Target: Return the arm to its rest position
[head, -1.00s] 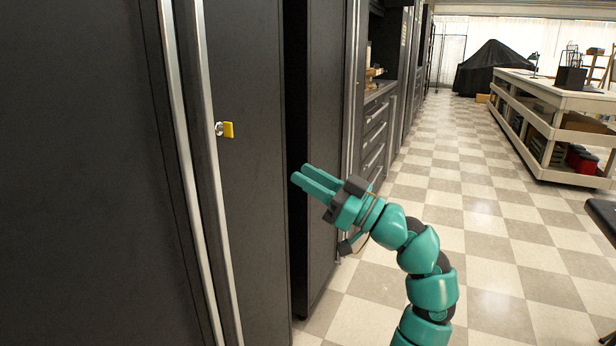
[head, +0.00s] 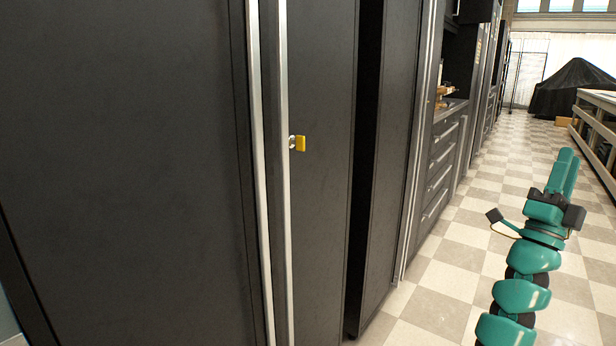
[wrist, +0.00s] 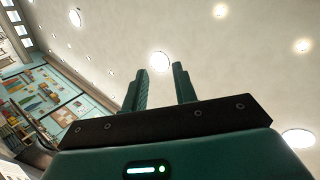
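My gripper (head: 566,172) is at the right of the head view, raised above the checkered floor with its teal fingers pointing up. It is well apart from the cabinets. In the wrist view my gripper (wrist: 160,80) shows two fingers with a clear gap between them and nothing held. Behind the fingers is the pale ceiling.
Tall dark cabinets (head: 130,150) with long metal handles fill the left. A yellow-tagged key (head: 299,143) sticks out of one door. A drawer unit (head: 440,165) stands farther along. A workbench (head: 597,125) is at the right edge. The checkered aisle (head: 455,260) is clear.

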